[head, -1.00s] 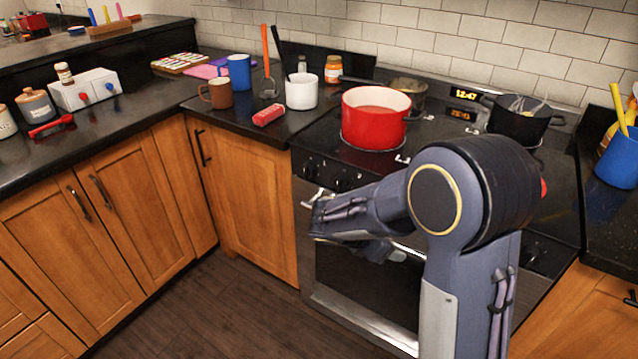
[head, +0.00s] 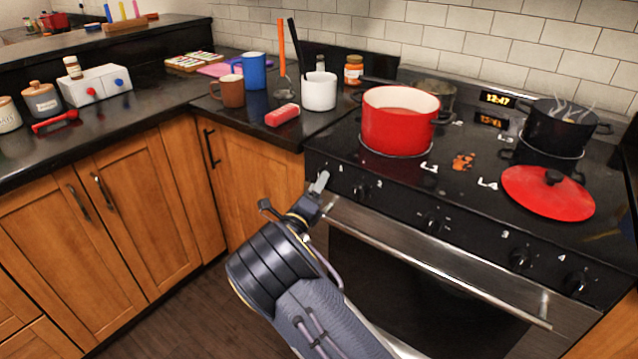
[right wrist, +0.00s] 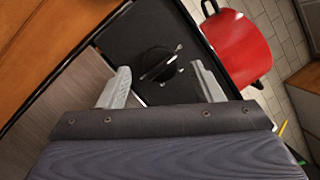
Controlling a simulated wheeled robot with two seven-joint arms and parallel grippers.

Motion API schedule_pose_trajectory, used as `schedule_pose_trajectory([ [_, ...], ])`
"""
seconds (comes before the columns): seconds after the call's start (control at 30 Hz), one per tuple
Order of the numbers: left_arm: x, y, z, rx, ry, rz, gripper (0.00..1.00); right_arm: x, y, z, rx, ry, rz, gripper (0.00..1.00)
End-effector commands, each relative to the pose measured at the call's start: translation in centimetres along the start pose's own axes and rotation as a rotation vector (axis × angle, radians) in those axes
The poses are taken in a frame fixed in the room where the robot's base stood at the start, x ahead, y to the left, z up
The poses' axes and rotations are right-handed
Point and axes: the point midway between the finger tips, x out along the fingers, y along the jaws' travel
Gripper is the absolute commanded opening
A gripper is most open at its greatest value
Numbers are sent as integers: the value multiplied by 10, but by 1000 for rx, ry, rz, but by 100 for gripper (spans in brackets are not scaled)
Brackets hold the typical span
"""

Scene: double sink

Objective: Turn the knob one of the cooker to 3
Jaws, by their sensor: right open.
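The cooker (head: 470,150) has a black front panel with several round black knobs. Knob one is hidden behind my right gripper in the head view, at the panel's left end. A black knob, apparently knob one (right wrist: 158,65), shows in the right wrist view, with a pale line across its face. My right gripper (head: 294,195) is open at the panel's left end. In the right wrist view its fingertips (right wrist: 160,70) lie on either side of the knob, apart from it. Knob two (head: 362,192) is just right of the gripper. My left gripper is out of view.
A red pot (head: 395,125) stands on the cooktop's left, with a red lid (head: 548,192) and black pot (head: 560,128) at right. The silver oven handle (head: 440,268) runs below the knobs. A pink block (head: 283,114) lies on the left counter.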

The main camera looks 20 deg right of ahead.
Motion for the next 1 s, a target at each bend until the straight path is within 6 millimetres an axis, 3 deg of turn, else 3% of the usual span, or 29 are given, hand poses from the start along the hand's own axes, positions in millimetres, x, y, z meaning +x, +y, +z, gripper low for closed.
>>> schedule_pose_trajectory([
  [0.2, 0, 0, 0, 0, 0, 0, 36, 18, 0, -1, 0, 1, 1, 60],
  [0.47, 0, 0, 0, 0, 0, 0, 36, 19, 0, 0, 1, 1, 1, 60],
  [0.8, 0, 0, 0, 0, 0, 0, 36, 19, 0, -1, 1, 1, 1, 16],
  [1.0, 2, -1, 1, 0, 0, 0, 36, 18, 1, -1, 13, 2, -3, 16],
])
